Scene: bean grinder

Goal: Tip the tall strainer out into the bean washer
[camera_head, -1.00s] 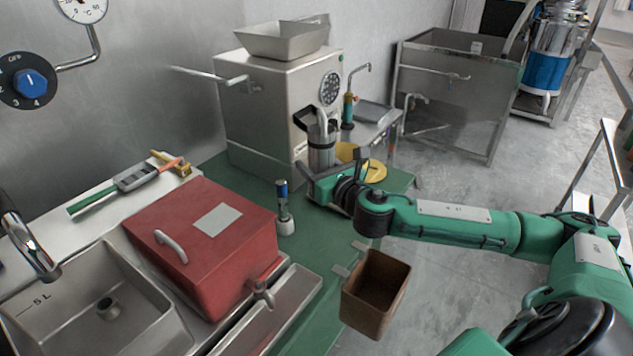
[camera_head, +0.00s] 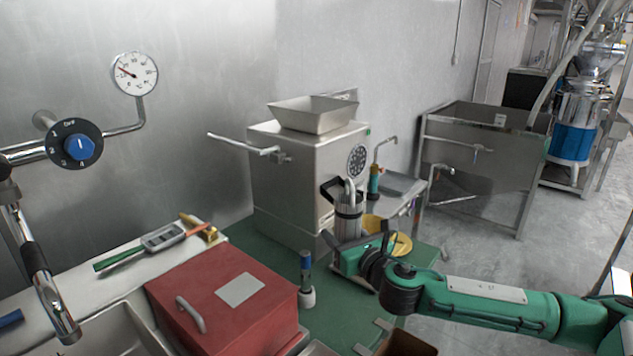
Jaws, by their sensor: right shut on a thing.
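The tall strainer (camera_head: 348,226) appears to be the upright steel cylinder in front of the grinder's black spout, on the green counter. My right gripper (camera_head: 340,252) is low at its side, shut on it as far as I can see; the fingertips are partly hidden by the gripper body and wrist. The strainer's contents cannot be seen. The bean washer (camera_head: 470,178) looks to be the big open steel tank on legs at the back right, well apart from the strainer. My left gripper is not in view.
The steel grinder (camera_head: 293,182) with its hopper stands right behind the strainer. A yellow disc (camera_head: 400,244) lies to its right. A red box (camera_head: 245,295), a small brush-like tool (camera_head: 306,272) and a brown bin (camera_head: 408,344) are nearer. The floor at right is open.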

